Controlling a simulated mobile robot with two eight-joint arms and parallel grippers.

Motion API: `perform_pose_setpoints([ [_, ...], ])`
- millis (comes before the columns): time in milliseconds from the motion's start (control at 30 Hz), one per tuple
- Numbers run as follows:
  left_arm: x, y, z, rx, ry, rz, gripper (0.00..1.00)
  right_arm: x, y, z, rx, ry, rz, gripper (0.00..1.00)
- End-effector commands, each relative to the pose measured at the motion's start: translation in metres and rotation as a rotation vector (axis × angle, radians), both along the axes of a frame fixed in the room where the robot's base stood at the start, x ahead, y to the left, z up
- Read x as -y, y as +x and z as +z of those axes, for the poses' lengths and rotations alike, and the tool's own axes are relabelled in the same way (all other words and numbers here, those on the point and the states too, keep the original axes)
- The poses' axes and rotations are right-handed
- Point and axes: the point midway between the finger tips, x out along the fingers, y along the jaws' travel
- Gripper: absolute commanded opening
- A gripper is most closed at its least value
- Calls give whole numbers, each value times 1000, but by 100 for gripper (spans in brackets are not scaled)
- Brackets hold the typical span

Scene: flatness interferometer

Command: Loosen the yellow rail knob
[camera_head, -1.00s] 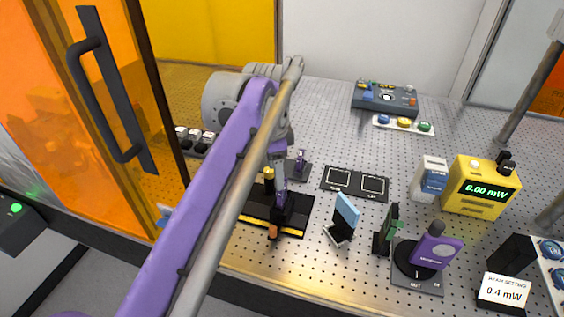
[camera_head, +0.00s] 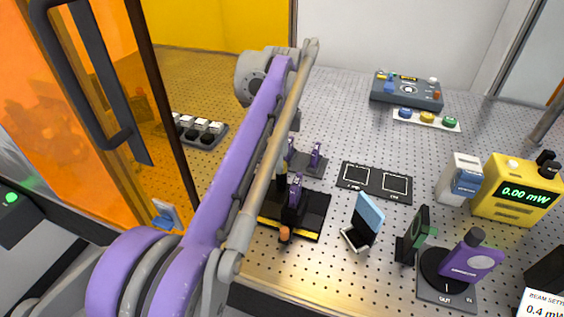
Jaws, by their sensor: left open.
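A small yellow-topped black knob (camera_head: 281,167) stands at the left of the black rail base with yellow stripes (camera_head: 314,224) in the head view. My left arm covers part of it. A purple mount (camera_head: 297,187) stands on the same base, and an orange-brown knob (camera_head: 284,236) is at its front edge. My left arm crosses the picture from the lower left, with its elbow above and behind the rail. The left gripper is mostly hidden behind this arm, so its fingertips and any contact with the knob cannot be made out. My right gripper is out of view.
A blue plate on a stand (camera_head: 368,213), a green-black mount (camera_head: 418,232) and a purple rotary unit (camera_head: 472,258) stand right of the rail. A yellow power meter (camera_head: 515,190) reads 0.00 mW. The orange door (camera_head: 75,130) is at left.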

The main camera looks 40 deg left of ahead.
Motion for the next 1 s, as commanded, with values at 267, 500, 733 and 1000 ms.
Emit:
perform_pose_setpoints([
  [267, 0, 0, -19, 0, 0, 1, 67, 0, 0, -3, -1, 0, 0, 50],
  [500, 0, 0, -18, 0, 0, 1, 63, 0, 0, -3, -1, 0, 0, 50],
  [733, 0, 0, -18, 0, 0, 1, 22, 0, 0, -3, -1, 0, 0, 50],
  [1000, 0, 0, -18, 0, 0, 1, 0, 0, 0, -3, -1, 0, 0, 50],
])
